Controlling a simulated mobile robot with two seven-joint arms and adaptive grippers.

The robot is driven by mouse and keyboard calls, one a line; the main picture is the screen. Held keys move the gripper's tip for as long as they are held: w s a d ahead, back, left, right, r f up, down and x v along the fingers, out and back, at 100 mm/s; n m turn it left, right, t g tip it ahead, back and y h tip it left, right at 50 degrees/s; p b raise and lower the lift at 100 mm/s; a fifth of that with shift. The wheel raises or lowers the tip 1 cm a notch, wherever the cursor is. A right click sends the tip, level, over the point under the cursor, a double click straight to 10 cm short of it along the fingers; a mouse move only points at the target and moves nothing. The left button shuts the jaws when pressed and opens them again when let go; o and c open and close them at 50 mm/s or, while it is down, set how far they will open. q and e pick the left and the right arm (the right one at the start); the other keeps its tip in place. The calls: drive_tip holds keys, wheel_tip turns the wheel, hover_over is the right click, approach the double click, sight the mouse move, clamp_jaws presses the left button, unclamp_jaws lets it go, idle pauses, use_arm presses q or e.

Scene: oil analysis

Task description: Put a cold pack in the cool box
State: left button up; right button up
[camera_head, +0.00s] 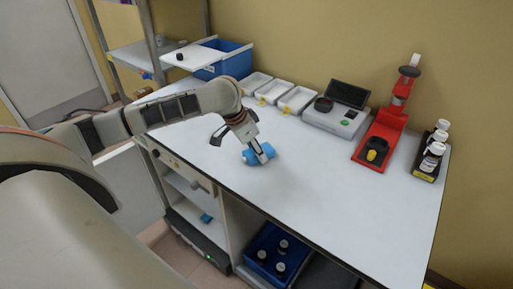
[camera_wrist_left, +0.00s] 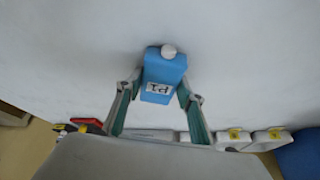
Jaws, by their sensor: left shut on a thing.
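A blue cold pack (camera_head: 250,158) with a white cap and a small label is at the bench top, near its front edge. My left gripper (camera_head: 262,154) reaches down to it and is shut on it. In the left wrist view the two fingers (camera_wrist_left: 158,98) press the sides of the cold pack (camera_wrist_left: 165,72). I cannot tell whether the pack touches the bench. The blue cool box (camera_head: 236,63) stands at the bench's back left corner. Its white lid (camera_head: 196,57) with a dark knob is shifted left, leaving part of the top uncovered. My right gripper is out of view.
White trays (camera_head: 270,90) stand right of the cool box along the wall. Farther right are a grey instrument (camera_head: 335,118), a red stand (camera_head: 380,135) and a rack of bottles (camera_head: 432,158). The bench's front middle (camera_head: 340,205) is clear. A blue crate (camera_head: 258,243) holds bottles below.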

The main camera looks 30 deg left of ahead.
use_arm(q)
drive_tip(key=o, duration=1.3)
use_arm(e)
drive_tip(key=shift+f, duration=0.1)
use_arm(q)
drive_tip(key=shift+b, duration=0.95)
drive_tip(key=shift+s+f+b, duration=0.1)
drive_tip(key=shift+f+b, duration=0.15)
drive_tip(key=shift+b, duration=0.85)
drive_tip(key=p+v, duration=0.3)
drive_tip(key=v, duration=0.9)
drive_tip(key=shift+r+p, duration=0.35)
drive_tip(key=shift+p, duration=0.05)
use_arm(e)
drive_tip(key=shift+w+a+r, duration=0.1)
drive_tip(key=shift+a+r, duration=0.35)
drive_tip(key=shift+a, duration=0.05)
